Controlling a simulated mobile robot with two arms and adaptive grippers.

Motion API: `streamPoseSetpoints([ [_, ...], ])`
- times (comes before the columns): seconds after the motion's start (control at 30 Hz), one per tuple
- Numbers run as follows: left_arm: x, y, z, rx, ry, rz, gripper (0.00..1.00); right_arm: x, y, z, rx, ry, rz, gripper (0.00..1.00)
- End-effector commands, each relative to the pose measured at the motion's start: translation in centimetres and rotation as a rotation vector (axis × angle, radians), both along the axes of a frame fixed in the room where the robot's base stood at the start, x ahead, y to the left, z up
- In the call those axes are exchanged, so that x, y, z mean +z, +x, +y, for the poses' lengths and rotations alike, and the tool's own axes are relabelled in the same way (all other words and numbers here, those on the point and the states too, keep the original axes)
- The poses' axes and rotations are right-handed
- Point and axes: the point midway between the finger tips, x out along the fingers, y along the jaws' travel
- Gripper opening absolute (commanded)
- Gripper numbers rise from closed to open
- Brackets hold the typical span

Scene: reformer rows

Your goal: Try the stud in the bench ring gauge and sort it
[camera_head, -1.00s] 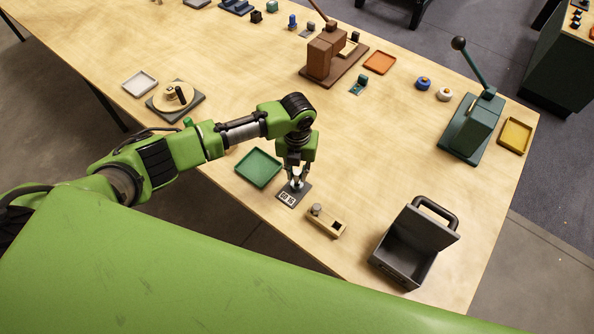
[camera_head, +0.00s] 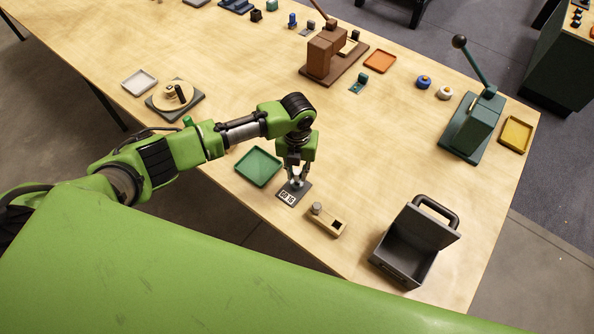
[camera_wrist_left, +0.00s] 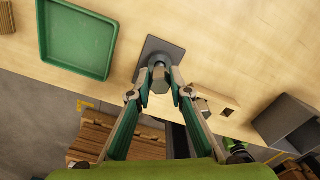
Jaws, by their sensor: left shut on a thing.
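My left gripper (camera_head: 297,184) points down over the dark bench gauge plate (camera_head: 285,200), which carries a white label reading "GO 16". The gripper is shut on a grey metal stud; the left wrist view shows the stud's round, faceted end (camera_wrist_left: 159,72) at the fingertips (camera_wrist_left: 160,92). That view also shows the gauge plate (camera_wrist_left: 168,46) beneath. The stud hides the ring, so I cannot tell how deep it sits. A green tray (camera_head: 258,167) lies just left of the gauge. My right gripper is not in view.
A wooden block (camera_head: 325,222) with a grey cylinder and a dark square opening stands right of the gauge. An open grey box (camera_head: 402,261) is near the front edge. A teal lever press (camera_head: 468,127) and yellow tray (camera_head: 516,134) stand at the right. The table's middle is clear.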

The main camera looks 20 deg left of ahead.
Motion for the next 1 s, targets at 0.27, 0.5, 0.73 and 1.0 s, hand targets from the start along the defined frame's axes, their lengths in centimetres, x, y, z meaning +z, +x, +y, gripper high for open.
streamPoseSetpoints([
  [0.27, -0.4, 0.0, 0.0, 0.000, 0.000, 0.000, 0.00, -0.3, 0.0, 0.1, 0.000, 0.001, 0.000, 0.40],
  [0.5, -0.7, 0.0, 0.0, -0.001, -0.001, 0.000, 0.00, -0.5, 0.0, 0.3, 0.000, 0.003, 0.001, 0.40],
  [0.73, -1.0, 0.0, 0.0, -0.001, -0.001, 0.000, 0.00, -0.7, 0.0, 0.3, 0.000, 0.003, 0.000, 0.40],
  [1.0, -1.3, 0.0, 0.0, -0.001, -0.001, 0.000, 0.00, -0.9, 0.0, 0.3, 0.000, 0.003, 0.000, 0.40],
])
